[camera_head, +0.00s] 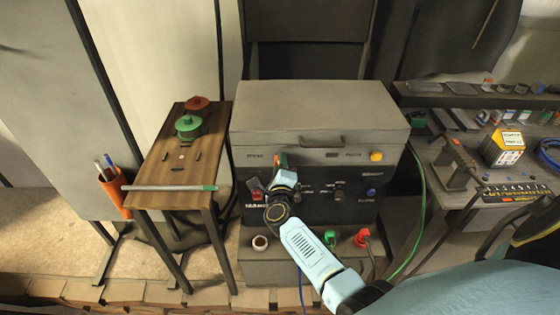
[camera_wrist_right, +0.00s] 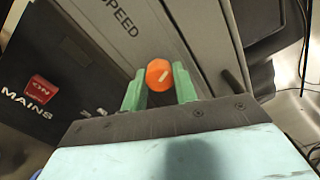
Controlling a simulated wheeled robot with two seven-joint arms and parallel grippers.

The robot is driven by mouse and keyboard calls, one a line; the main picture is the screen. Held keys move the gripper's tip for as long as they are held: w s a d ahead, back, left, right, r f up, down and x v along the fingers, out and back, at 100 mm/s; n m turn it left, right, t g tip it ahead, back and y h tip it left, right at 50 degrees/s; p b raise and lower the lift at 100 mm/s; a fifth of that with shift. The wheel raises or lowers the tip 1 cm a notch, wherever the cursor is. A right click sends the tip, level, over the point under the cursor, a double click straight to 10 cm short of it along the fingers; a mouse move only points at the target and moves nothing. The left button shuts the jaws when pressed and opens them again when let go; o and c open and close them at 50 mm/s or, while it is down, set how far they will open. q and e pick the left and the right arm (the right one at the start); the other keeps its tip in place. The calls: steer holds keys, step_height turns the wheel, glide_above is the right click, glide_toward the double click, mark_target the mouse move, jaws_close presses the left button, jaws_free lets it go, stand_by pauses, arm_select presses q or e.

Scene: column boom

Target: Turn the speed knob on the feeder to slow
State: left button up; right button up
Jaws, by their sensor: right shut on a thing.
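The feeder (camera_head: 300,115) is a grey and black box with a lidded top in the head view. In the head view the right gripper (camera_head: 281,162) reaches the left part of the feeder's front, and my arm hides part of the panel. The slow marking cannot be read. My left gripper is not in view.
A red mains switch (camera_wrist_right: 40,89) reading ON sits near the gripper. The panel also has a yellow button (camera_head: 376,156) and a blue one (camera_head: 371,192). A wooden side table (camera_head: 165,170) stands left; a cluttered bench (camera_head: 440,215) stands right.

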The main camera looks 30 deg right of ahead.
steer(key=n+p, duration=0.4)
steer(key=n, duration=0.9)
steer(key=shift+r, duration=0.1)
steer(key=shift+n, duration=0.3)
steer(key=o, duration=1)
steer(key=shift+s, duration=0.1)
steer(key=p+v, duration=0.1)
steer(key=v, duration=1.2)
steer(key=shift+a, duration=0.2)
